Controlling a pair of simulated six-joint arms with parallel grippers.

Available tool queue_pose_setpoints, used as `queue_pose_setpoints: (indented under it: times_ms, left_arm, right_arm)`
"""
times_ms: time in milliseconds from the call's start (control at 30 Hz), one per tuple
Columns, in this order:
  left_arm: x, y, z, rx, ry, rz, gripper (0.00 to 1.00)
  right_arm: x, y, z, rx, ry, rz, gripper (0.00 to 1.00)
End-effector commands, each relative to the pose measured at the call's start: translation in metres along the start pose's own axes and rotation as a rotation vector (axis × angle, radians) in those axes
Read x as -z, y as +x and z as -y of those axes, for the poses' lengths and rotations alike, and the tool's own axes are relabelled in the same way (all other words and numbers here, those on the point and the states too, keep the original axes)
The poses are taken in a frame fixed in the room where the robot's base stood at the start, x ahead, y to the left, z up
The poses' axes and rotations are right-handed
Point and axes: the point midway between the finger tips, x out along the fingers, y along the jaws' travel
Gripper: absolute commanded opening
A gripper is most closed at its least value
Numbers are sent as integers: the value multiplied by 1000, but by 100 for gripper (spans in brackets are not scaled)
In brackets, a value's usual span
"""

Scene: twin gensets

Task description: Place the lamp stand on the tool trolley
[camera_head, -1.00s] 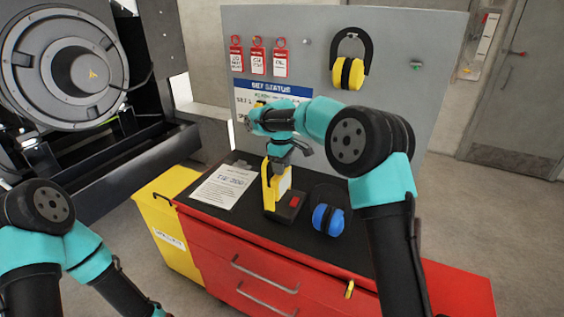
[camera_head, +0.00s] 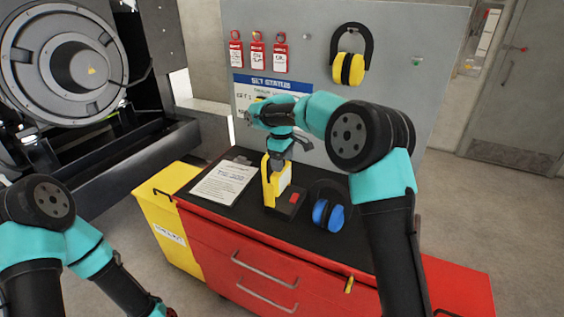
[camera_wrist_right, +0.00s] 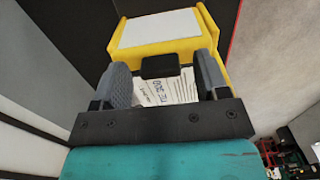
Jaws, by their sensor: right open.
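The lamp stand, a yellow lamp (camera_head: 267,184) with a pale panel, stands upright on the black top of the red tool trolley (camera_head: 228,248). A dark base with a red patch lies at its foot. My right gripper (camera_head: 281,164) is right at the lamp's top. In the right wrist view the lamp's white panel (camera_wrist_right: 160,29) and yellow body lie just beyond my open right gripper (camera_wrist_right: 163,80). A dark block sits between the fingers; I cannot tell whether they touch it.
A clipboard sheet (camera_head: 223,183) lies left of the lamp, and blue ear defenders (camera_head: 328,215) lie right of it. A grey board (camera_head: 420,90) with red tags and yellow ear defenders (camera_head: 347,69) rises behind. A yellow cabinet (camera_head: 165,205) adjoins the trolley's left.

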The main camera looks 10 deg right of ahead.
Motion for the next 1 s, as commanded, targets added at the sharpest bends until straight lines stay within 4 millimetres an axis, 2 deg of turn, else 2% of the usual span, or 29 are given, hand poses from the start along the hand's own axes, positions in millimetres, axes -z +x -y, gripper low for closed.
queue_pose_setpoints:
  times_ms: [167, 600, 800, 1000]
  left_arm:
    - [0, 0, 0, 0, 0, 0, 19]
    - [0, 0, 0, 0, 0, 0, 19]
    - [0, 0, 0, 0, 0, 0, 19]
    - [0, 0, 0, 0, 0, 0, 19]
  right_arm:
    - [0, -22, 0, -2, 1, -3, 68]
    - [0, -101, 0, -2, 1, -3, 68]
    - [0, -116, 0, -1, 0, -1, 68]
    - [0, -117, 0, 0, 0, -1, 68]
